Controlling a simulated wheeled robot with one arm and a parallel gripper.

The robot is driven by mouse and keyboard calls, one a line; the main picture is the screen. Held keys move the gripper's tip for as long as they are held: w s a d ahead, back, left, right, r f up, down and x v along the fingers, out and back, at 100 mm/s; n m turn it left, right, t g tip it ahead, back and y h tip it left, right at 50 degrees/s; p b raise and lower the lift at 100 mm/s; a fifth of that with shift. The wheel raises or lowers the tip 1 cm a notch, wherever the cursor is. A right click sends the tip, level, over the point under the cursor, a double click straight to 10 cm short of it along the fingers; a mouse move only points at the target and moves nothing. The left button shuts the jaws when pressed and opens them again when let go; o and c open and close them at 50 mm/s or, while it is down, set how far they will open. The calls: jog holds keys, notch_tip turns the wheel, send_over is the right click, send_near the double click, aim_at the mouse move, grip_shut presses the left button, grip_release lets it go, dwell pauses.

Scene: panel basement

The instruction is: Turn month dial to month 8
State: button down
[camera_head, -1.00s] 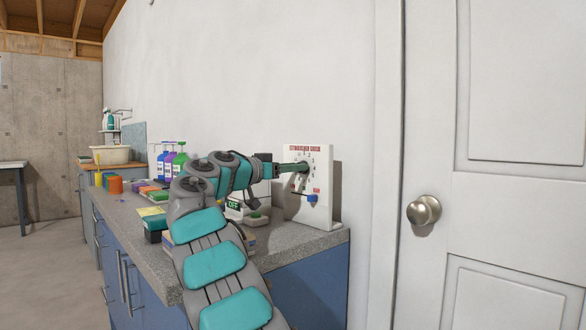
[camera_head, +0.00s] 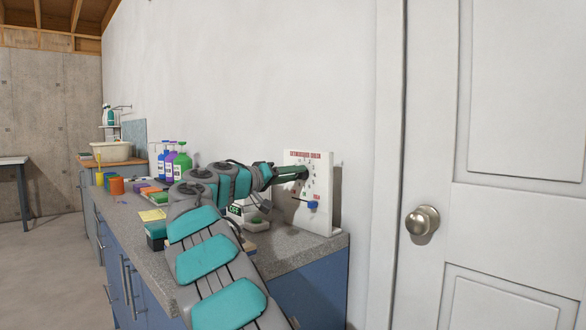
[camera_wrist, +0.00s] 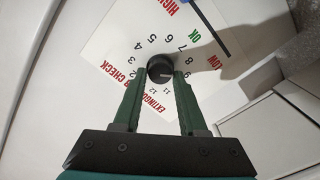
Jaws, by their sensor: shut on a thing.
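A white extinguisher check panel (camera_head: 327,205) stands upright at the right end of the counter. In the wrist view its face (camera_wrist: 110,45) shows a ring of month numbers around a round black month dial (camera_wrist: 160,69). My gripper (camera_wrist: 160,74) is shut on the dial, one green finger on each side. A small pale mark shows on the dial's right side, roughly towards 9; its exact reading is unclear. The 8 (camera_wrist: 186,62) is visible to the dial's upper right. The 10 is hidden, apparently by the right finger. In the head view my gripper (camera_head: 302,173) covers the dial.
A dark pointer (camera_wrist: 209,27) lies near HIGH, OK and LOW on the panel. A blue knob (camera_head: 312,204) sits low on the panel. A box marked OFF (camera_head: 235,210) stands close left. Bottles (camera_head: 182,163) and small coloured blocks line the counter (camera_head: 285,243). A door is right.

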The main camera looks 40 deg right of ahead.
jog(key=shift+n+p, duration=0.55)
jog(key=shift+n, duration=1.25)
jog(key=shift+w, duration=0.1)
jog(key=shift+c, duration=2.4)
grip_release()
jog(key=a+b, duration=0.1)
jog(key=a, duration=0.7)
jog(key=shift+s, duration=0.35)
jog(key=shift+d, duration=0.1)
